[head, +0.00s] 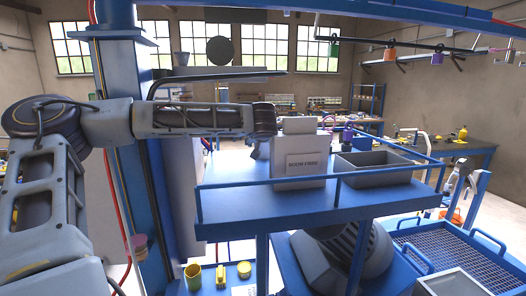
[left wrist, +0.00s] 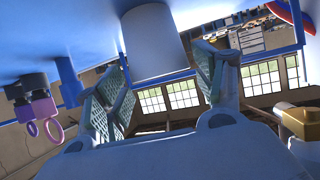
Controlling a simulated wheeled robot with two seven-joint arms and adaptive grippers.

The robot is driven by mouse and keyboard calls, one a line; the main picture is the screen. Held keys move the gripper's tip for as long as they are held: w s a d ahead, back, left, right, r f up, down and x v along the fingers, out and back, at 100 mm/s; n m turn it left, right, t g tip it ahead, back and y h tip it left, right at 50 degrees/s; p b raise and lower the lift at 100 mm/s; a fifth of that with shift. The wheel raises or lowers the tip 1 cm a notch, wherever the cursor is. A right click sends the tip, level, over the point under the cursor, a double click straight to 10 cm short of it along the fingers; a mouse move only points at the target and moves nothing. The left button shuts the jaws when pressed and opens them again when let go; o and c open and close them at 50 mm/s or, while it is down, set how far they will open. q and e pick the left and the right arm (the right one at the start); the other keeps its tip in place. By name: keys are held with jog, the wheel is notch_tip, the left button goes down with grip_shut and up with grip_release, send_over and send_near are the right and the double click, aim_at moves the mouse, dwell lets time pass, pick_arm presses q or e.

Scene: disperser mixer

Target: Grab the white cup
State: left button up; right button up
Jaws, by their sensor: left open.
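The white cup (left wrist: 157,45) shows in the left wrist view, which looks upside down. It stands against the blue surface between the two spread fingers of my left gripper (left wrist: 160,64). The gripper is open, with no clear sign of either finger closing on the cup. In the head view my left arm reaches in from the left to the blue platform, and its wrist ends beside a grey box. I cannot make out the cup or the left fingertips there; the box may hide them. My right gripper is not in view.
The grey labelled box (head: 298,163) and a dark grey open bin (head: 374,175) stand on the railed blue platform (head: 225,203). A purple item (head: 347,133) stands behind them. A blue post (head: 130,130) rises near my left arm.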

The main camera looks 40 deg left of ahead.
pick_arm(q)
jog(key=shift+p+x, duration=0.8)
jog(key=shift+x, duration=2.3)
jog(key=c, duration=1)
